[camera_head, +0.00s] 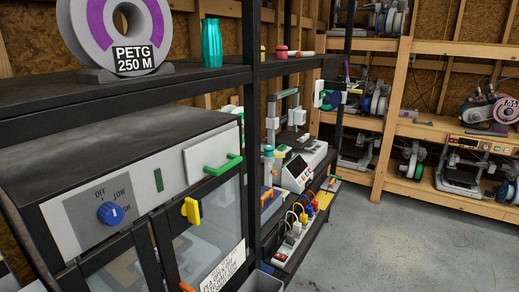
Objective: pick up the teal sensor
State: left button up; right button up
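I cannot pick out a teal sensor with certainty. A teal ribbed, vase-like object (212,43) stands upright on the upper black shelf, right of a large spool. A small teal piece (268,150) shows by the equipment on the shelf section behind the cabinet; it is too small to identify. Neither of my grippers is in view.
A dark cabinet (110,165) with a blue knob (110,213) and glass doors fills the near left. A PETG spool (118,30) stands above it. A power strip (292,240) lies on a lower shelf. Wooden racks (455,130) hold printers behind. Grey floor (400,250) is clear at right.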

aim_at(268, 149)
jog(key=i+l+u, duration=0.5)
jog(key=l, duration=0.25)
jog(key=i+l+u, duration=0.2)
jog(key=l+u, duration=0.3)
jog(key=l, duration=0.35)
jog(key=i+l+u, duration=0.1)
jog(key=l+u, duration=0.4)
jog(key=l, duration=0.5)
jog(key=l+u, duration=0.5)
jog(key=l, duration=0.45)
jog(key=k+l+u, duration=0.3)
jog(key=l+u, duration=0.2)
jog(key=l, duration=0.4)
